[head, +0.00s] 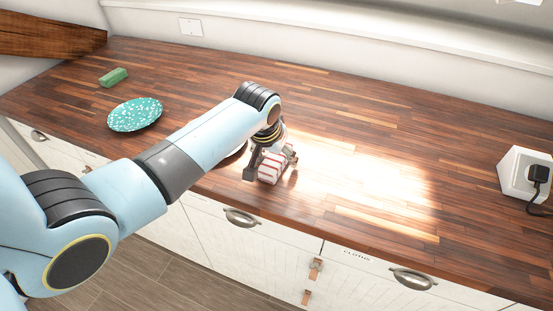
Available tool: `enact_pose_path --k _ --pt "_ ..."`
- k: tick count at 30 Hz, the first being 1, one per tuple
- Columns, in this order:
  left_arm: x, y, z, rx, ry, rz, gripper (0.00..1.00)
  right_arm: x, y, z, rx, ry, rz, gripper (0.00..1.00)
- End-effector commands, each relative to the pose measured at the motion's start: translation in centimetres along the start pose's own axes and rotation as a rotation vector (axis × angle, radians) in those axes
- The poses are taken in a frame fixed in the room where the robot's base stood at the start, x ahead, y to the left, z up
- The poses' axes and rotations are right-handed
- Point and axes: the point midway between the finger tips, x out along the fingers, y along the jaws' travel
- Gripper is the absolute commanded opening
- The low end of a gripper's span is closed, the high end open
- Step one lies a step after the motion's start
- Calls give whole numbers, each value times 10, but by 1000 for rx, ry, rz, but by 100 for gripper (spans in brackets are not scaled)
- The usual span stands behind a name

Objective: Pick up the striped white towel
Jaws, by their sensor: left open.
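The striped white towel (271,170), white with red stripes, is a small folded bundle on the wooden countertop near its front edge. My left gripper (268,168) is right at the towel, pointing down, with dark finger parts on both sides of it. The jaws are open, and I cannot tell whether they touch the cloth. The wrist hides the towel's far side. My right gripper is not in view.
The wooden countertop (340,130) is mostly clear. A teal speckled plate (135,114) and a green block (113,77) lie at the left. A white socket box with a black plug (522,172) stands at the right. Drawers with handles (241,217) are below the front edge. Part of a pale round thing shows behind my left arm.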

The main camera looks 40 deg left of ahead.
Motion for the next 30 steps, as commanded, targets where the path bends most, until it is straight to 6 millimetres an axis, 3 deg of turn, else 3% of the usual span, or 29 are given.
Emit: enact_pose_path --k 6,19,30 --pt "0 0 0 0 0 0 69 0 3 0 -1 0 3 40" --pt "0 0 0 0 0 0 13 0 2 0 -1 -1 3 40" --pt "-5 0 -3 0 3 0 12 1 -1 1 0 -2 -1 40"
